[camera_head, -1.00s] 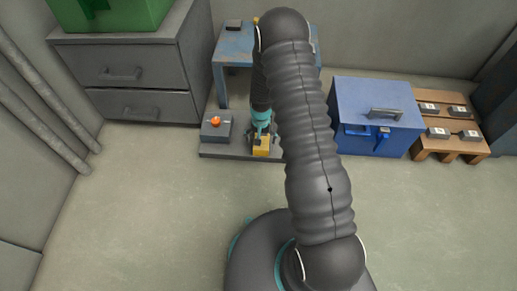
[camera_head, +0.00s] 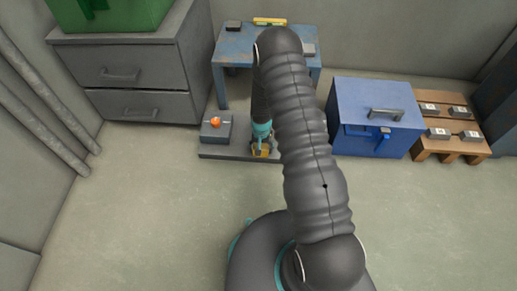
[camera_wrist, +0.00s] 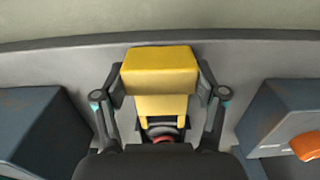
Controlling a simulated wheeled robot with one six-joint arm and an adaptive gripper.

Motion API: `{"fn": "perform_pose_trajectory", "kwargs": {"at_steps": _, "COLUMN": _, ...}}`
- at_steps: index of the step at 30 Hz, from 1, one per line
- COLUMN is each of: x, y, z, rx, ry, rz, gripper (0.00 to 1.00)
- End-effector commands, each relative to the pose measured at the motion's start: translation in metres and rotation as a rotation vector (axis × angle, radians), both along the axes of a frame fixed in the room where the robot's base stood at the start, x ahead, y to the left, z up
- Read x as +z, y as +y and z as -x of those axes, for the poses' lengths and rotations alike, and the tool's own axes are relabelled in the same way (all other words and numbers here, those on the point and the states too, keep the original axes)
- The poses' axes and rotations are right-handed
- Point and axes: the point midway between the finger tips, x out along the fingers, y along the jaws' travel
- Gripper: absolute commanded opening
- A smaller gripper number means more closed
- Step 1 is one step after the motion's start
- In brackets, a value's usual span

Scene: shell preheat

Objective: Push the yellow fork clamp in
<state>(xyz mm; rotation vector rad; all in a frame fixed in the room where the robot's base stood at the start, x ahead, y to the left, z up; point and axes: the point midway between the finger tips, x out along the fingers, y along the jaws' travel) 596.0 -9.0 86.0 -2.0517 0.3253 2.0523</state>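The yellow fork clamp (camera_wrist: 160,70) is a block with fork legs and fills the middle of the wrist view. It also shows at the front of the grey base plate in the head view (camera_head: 260,153), partly hidden by my gripper. My gripper (camera_wrist: 162,88) has one finger on each side of the block, very close to it. Whether the pads press on it is not clear. A dark and red part (camera_wrist: 163,130) shows between the fork legs.
The grey base plate (camera_head: 222,152) carries a box with an orange button (camera_head: 215,122) left of my gripper. A blue table (camera_head: 231,55) stands behind. A blue case (camera_head: 375,95) and a wooden pallet (camera_head: 432,107) are at the right. The front floor is clear.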

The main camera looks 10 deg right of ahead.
Motion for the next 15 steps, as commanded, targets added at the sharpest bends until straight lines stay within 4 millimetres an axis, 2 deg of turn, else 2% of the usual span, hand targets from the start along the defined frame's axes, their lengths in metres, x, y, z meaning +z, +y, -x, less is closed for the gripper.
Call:
{"fn": "perform_pose_trajectory", "kwargs": {"at_steps": 1, "x": 0.0, "y": 0.001, "z": 0.0, "rx": 0.0, "ry": 0.0, "rz": 0.0, "gripper": 0.36}}
{"fn": "perform_pose_trajectory", "kwargs": {"at_steps": 4, "x": 0.0, "y": 0.001, "z": 0.0, "rx": 0.001, "ry": -0.001, "rz": 0.0, "gripper": 0.11}}
{"fn": "perform_pose_trajectory", "kwargs": {"at_steps": 5, "x": 0.0, "y": 0.001, "z": 0.0, "rx": 0.001, "ry": -0.001, "rz": 0.0, "gripper": 0.08}}
{"fn": "perform_pose_trajectory", "kwargs": {"at_steps": 8, "x": -0.002, "y": 0.0, "z": -0.005, "rx": 0.001, "ry": -0.002, "rz": 0.0, "gripper": 0.08}}
{"fn": "perform_pose_trajectory", "kwargs": {"at_steps": 15, "x": -0.004, "y": -0.01, "z": -0.041, "rx": 0.001, "ry": -0.005, "rz": 0.0, "gripper": 0.08}}
